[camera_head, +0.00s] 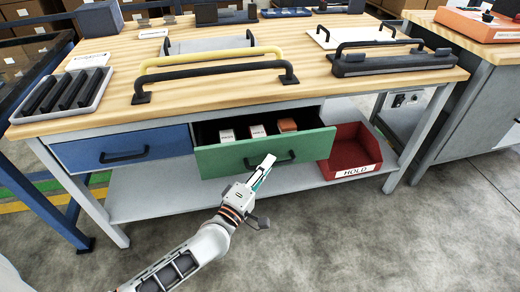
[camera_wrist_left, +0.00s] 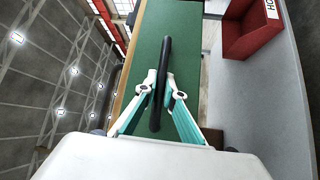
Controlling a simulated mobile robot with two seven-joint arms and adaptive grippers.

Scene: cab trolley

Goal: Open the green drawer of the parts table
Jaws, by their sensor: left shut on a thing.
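The green drawer (camera_head: 225,160) of the parts table (camera_head: 310,85) stands pulled out, and its inside shows, with two white boxes (camera_head: 227,136) and an orange box (camera_head: 287,125) in it. Its black bar handle (camera_head: 283,159) is on the green front. My left gripper (camera_head: 268,163) is at the handle and shut on it. In the left wrist view the fingers (camera_wrist_left: 161,92) close around the black handle (camera_wrist_left: 165,60) on the green front (camera_wrist_left: 183,40). My right gripper is in neither view.
A blue drawer (camera_head: 75,154) left of the green one is shut. A red HOLD bin (camera_head: 345,140) stands on the lower shelf (camera_head: 150,200) to the right. Black and yellow handles and a tray (camera_head: 100,95) lie on the tabletop. The floor in front is clear.

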